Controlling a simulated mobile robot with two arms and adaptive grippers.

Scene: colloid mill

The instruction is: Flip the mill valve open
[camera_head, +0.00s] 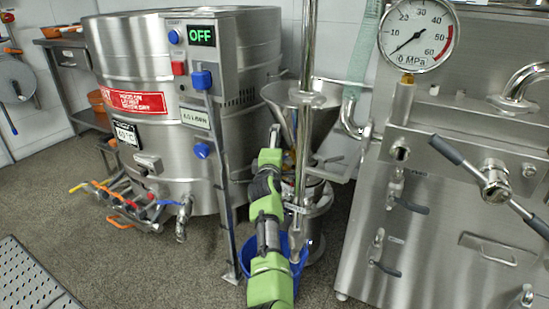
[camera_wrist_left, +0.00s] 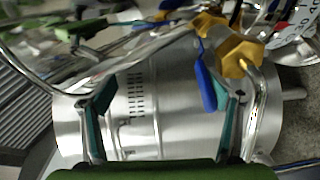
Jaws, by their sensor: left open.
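The colloid mill, with a steel funnel hopper (camera_head: 303,108), stands at the middle of the head view. My green left arm reaches up in front of it; its gripper cannot be made out clearly there. In the left wrist view my left gripper (camera_wrist_left: 163,90) is open, with teal fingers apart and nothing clamped between them. A valve with a brass-yellow body (camera_wrist_left: 240,56) and a blue lever (camera_wrist_left: 206,86) shows there. The lever lies just inside the right finger; I cannot tell if they touch. A vented steel cylinder (camera_wrist_left: 150,110) lies behind the fingers. My right gripper is not in view.
A large steel tank (camera_head: 140,70) with a control post reading OFF (camera_head: 202,36) stands left. A steel machine (camera_head: 450,190) with a pressure gauge (camera_head: 417,35) and a protruding lever (camera_head: 445,150) is right. A blue bucket (camera_head: 297,262) sits below the mill.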

